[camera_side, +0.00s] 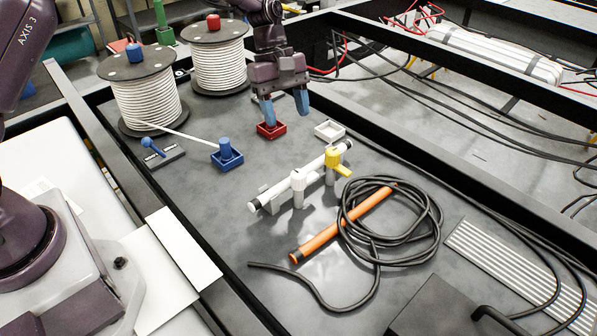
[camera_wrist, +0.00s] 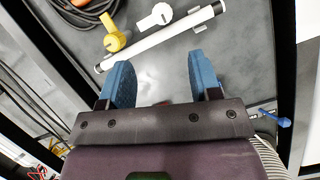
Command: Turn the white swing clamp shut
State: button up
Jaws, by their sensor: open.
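The white swing clamp (camera_side: 298,187) stands upright beside the white tube (camera_side: 267,199), on its near side in the side view. In the wrist view the clamp (camera_wrist: 160,14) is beyond the tube (camera_wrist: 160,41); its short arm looks roughly alongside the tube, not across it. The yellow clamp (camera_side: 335,159) stands farther along the tube, its arm pointing away from it; it also shows in the wrist view (camera_wrist: 115,41). My gripper (camera_side: 285,109) is open and empty, fingers down, over the red tray (camera_side: 271,131), apart from both clamps. In the wrist view its blue fingers (camera_wrist: 163,78) are wide apart.
A blue socket (camera_side: 228,158), a blue-knobbed lever (camera_side: 152,146) and an empty white tray (camera_side: 329,131) are nearby. Two cable spools (camera_side: 143,97) stand behind. A coiled black cable (camera_side: 425,250) and an orange tube (camera_side: 340,226) lie right of the white clamp. Chassis rails border the panel.

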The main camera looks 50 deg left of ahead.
aim_at(298, 173)
jog(key=shift+n, duration=0.4)
jog(key=x, duration=1.3)
jog(key=shift+s, duration=0.25)
jog(key=c, duration=0.9)
